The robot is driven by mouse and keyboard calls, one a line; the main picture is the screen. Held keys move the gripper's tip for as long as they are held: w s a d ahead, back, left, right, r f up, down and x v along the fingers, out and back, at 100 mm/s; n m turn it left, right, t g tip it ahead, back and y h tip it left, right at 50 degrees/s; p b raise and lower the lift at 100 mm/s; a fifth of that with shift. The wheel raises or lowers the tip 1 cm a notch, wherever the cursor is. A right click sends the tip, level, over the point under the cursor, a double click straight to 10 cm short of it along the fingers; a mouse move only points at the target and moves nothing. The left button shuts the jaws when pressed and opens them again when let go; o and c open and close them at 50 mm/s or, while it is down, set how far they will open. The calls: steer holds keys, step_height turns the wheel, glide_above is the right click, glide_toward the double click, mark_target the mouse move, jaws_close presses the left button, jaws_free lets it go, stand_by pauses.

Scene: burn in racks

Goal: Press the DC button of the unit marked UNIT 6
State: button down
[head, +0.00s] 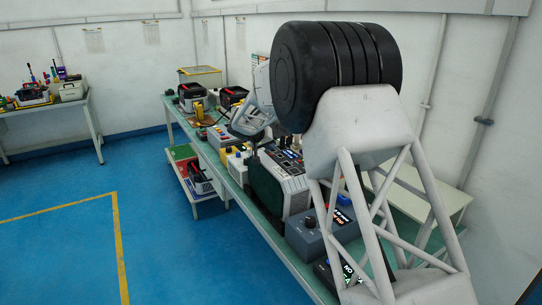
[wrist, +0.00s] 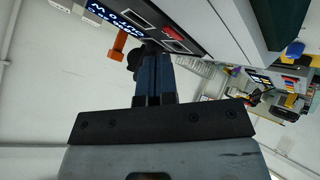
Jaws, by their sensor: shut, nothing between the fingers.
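My gripper (wrist: 154,62) is shut and empty in the wrist view. Its dark fingers reach up toward the lower edge of a dark instrument panel (wrist: 190,28). The panel appears upside down, with a lit blue-and-white display and pale-framed rectangles near the fingertips. Whether the fingers touch it I cannot tell. In the head view a unit with a dark control face (head: 284,160) stands on the bench, partly hidden by my arm. No UNIT 6 marking and no DC button label can be read in either view.
The long green bench (head: 262,226) holds several instruments, including a blue-grey box with a knob (head: 306,232). An orange part (wrist: 118,46) sits left of the fingertips in the wrist view. A side table (head: 48,106) stands far left. The blue floor between is clear.

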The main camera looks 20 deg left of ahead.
steer(key=shift+f, duration=0.15)
steer(key=shift+f, duration=0.25)
steer(key=shift+f, duration=0.2)
stand_by(0.7)
steer(key=shift+r, duration=0.6)
steer(key=shift+r, duration=0.1)
stand_by(0.3)
steer(key=shift+s+d+r, duration=0.1)
steer(key=shift+r, duration=2.8)
steer(key=shift+r, duration=0.15)
step_height(320, 180, up, 8)
glide_above(270, 154)
steer(key=shift+s+d, duration=0.2)
steer(key=shift+d, duration=0.05)
